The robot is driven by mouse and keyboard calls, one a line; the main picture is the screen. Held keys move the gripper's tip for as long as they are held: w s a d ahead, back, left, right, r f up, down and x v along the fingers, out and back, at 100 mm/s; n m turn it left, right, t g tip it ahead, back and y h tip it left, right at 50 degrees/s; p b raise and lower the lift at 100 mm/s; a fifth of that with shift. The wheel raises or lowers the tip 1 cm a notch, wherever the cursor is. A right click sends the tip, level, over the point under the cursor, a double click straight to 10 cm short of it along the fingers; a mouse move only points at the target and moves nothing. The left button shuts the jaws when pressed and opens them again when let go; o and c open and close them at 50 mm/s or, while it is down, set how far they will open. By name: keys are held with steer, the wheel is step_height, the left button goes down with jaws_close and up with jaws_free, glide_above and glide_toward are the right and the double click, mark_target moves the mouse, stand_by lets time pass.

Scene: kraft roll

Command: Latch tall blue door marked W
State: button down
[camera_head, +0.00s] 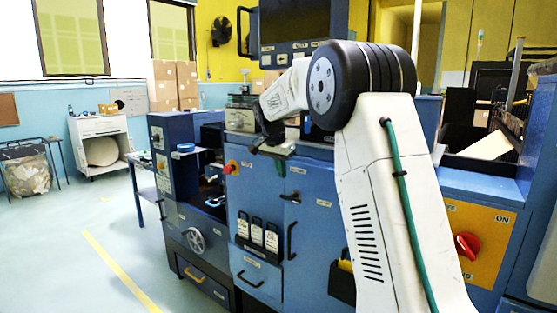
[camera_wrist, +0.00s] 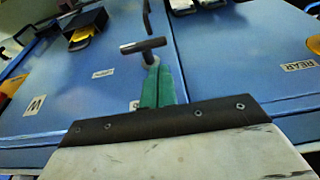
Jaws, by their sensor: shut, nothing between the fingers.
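The tall blue door (camera_head: 318,230) has a label that reads W in the wrist view (camera_wrist: 35,105). The door looks closed, about flush with the panel beside it. A dark T-shaped latch handle (camera_wrist: 143,46) sits by the door's edge, its bar lying crosswise; it also shows in the head view (camera_head: 290,198). My gripper (camera_wrist: 154,66) has its green fingers shut and empty. Its tips overlap the T-handle's stem in the wrist view; I cannot tell whether they touch. In the head view my gripper (camera_head: 281,168) is above the handle.
A dark vertical pull (camera_head: 291,241) is below the latch. A black box with yellow contents (camera_head: 342,282) hangs low on the door. Padlock-like white tags (camera_head: 257,235) hang on the left panel (camera_head: 240,200). A red knob (camera_head: 468,246) is at right. Floor at left is clear.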

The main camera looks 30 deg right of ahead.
mark_target(293, 198)
step_height(293, 198, down, 6)
steer(key=shift+d+f, duration=0.25)
steer(key=shift+d, duration=0.05)
